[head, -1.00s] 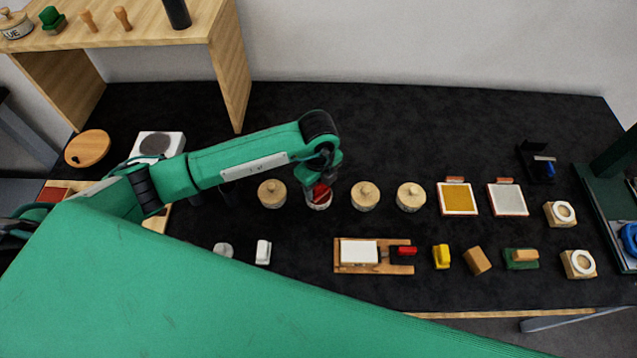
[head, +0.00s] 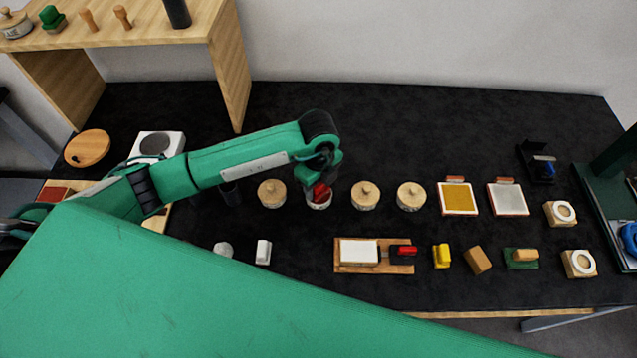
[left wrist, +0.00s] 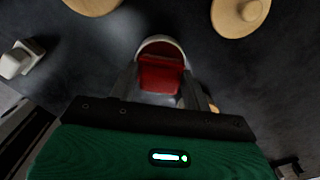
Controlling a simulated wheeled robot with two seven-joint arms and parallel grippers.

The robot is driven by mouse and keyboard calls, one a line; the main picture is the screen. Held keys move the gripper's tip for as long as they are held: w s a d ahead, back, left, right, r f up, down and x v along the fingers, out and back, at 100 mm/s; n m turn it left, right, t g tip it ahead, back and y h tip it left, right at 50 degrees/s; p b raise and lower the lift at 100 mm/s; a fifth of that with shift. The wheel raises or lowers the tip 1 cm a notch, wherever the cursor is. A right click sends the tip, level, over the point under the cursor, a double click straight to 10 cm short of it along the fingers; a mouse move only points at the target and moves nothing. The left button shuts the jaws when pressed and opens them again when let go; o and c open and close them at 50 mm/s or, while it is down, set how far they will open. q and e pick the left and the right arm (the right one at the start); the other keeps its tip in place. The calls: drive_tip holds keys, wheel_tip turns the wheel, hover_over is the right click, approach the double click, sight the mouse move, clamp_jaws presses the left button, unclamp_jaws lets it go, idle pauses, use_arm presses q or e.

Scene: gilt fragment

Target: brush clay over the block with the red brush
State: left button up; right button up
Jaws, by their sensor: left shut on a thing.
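My left gripper (head: 323,178) points down over an open pot (head: 319,204) in the row of round pots. It is shut on the red brush (head: 321,191), whose lower end is in or just over the pot's mouth; I cannot tell how deep. The left wrist view shows the red brush (left wrist: 160,74) between my fingers, in front of the pot's pale rim (left wrist: 160,42). The white block (head: 358,252) lies on a wooden board (head: 343,269), to the right and nearer than the pot. My right gripper is not in view.
Lidded pots stand on both sides of the open one, at left (head: 271,193) and right (head: 365,195). A red-handled piece (head: 405,251) sits on the board's right end. A yellow piece (head: 441,256) stands right of it. The black table behind the pots is clear.

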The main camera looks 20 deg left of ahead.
use_arm(q)
drive_tip(key=shift+f, duration=0.1)
drive_tip(key=shift+r+p, duration=2.35)
drive_tip(key=shift+r, duration=1.2)
